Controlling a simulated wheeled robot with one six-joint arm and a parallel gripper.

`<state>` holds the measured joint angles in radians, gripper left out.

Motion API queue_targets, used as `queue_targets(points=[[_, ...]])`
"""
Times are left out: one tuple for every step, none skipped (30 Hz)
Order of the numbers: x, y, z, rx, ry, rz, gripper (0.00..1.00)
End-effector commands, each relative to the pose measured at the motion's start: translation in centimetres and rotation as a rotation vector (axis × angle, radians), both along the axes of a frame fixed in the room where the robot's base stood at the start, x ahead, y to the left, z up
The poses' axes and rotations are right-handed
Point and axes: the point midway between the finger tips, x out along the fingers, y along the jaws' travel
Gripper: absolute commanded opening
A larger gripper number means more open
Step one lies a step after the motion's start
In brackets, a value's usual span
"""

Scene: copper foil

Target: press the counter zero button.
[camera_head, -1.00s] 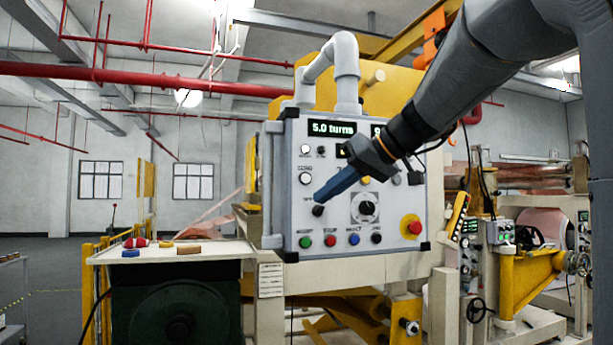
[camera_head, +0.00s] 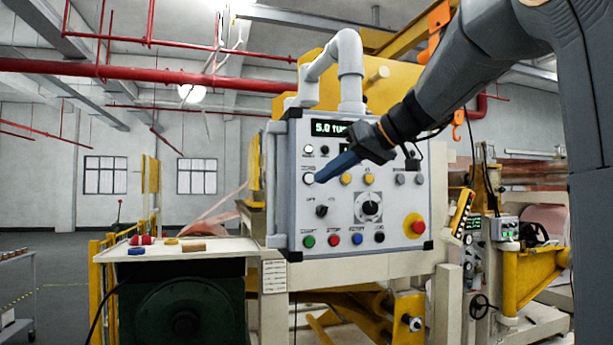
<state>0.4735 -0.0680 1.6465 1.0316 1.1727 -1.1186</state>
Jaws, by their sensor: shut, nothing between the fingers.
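The grey control panel (camera_head: 285,215) faces me, with a lit display (camera_head: 328,128) reading "5.0 tu…", its right part hidden by my arm. My gripper (camera_head: 319,180) is shut and empty, its dark blue fingers pointing left. The fingertips are just right of a white round button (camera_head: 308,179); I cannot tell whether they touch it. The labels are too small to read, so I cannot tell which is counter zero.
Yellow buttons (camera_head: 369,179), a black selector (camera_head: 321,211), a large dial (camera_head: 370,207) and a red emergency stop (camera_head: 415,226) are on the panel. A bench (camera_head: 225,246) stands left.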

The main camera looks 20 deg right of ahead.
Motion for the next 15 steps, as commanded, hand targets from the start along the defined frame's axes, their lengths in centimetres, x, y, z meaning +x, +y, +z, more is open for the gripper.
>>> queue_targets(points=[[0.7, 0.0, 0.2, 0.001, 0.002, 0.001, 0.00], [1.1, 0.0, 0.2, 0.001, 0.002, 0.001, 0.00], [1.7, 0.0, 0.2, 0.001, 0.002, 0.001, 0.00], [2.1, 0.0, 0.2, 0.001, 0.002, 0.002, 0.00], [2.4, 0.0, 0.2, 0.001, 0.002, 0.001, 0.00], [3.0, 0.0, 0.2, 0.001, 0.001, 0.001, 0.00], [3.3, 0.0, 0.2, 0.001, 0.001, 0.001, 0.00], [3.7, 0.0, 0.1, -0.001, -0.001, 0.000, 0.00], [4.1, 0.0, 0.0, 0.001, 0.000, 0.001, 0.00], [4.4, 0.0, 0.0, 0.000, 0.000, 0.001, 0.00], [4.7, 0.0, 0.0, 0.000, 0.000, 0.001, 0.00], [5.0, 0.0, 0.0, 0.000, 0.000, 0.001, 0.00], [5.2, 0.0, 0.0, 0.000, 0.000, 0.001, 0.00], [5.3, 0.0, 0.0, 0.000, 0.000, 0.001, 0.00], [5.5, -0.1, 0.0, -0.001, -0.001, 0.000, 0.00]])
